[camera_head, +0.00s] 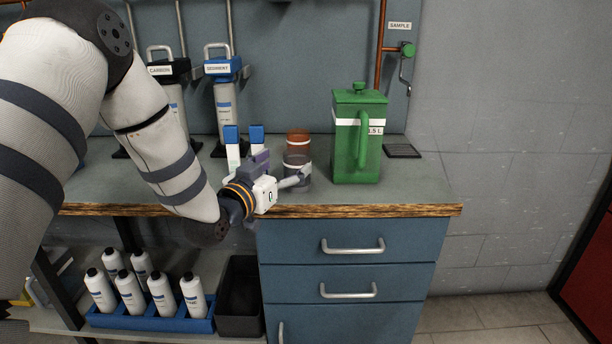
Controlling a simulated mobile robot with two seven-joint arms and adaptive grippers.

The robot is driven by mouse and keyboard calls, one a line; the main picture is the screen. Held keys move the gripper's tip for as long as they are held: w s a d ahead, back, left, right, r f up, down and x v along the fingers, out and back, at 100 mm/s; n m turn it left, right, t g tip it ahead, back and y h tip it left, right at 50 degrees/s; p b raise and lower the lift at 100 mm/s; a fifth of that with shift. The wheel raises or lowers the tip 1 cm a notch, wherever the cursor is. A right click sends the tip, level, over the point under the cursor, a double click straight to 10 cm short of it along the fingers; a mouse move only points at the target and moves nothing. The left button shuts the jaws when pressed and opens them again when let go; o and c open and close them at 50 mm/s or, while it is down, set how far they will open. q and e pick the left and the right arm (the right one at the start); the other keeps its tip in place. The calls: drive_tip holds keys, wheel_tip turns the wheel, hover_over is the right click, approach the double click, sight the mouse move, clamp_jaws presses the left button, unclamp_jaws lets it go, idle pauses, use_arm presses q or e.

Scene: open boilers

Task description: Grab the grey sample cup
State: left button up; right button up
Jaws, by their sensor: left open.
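The grey sample cup (296,164) stands on the counter, in front of a reddish-brown cup (298,139). My left gripper (289,178) is at the counter's front edge, just left of and in front of the grey cup. It is open, and one pale finger reaches rightward across the cup's lower front. The other finger is hard to make out. Whether the fingers touch the cup cannot be told. The lower part of the cup is partly hidden by the gripper. My right gripper is not in view.
A green jug (358,138) stands right of the cups. Two blue-topped white items (232,151) stand behind my gripper. Filter housings labelled carbon and sediment (225,100) are further back. A dark pad (402,151) lies at the right. The counter's wooden edge (370,211) is in front.

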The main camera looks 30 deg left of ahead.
sight(303, 152)
use_arm(q)
drive_tip(key=w, duration=0.5)
drive_tip(key=shift+w+r+b, duration=0.15)
drive_tip(key=shift+w+b, duration=0.15)
drive_tip(key=c, duration=1.2)
drive_tip(key=shift+r, duration=0.15)
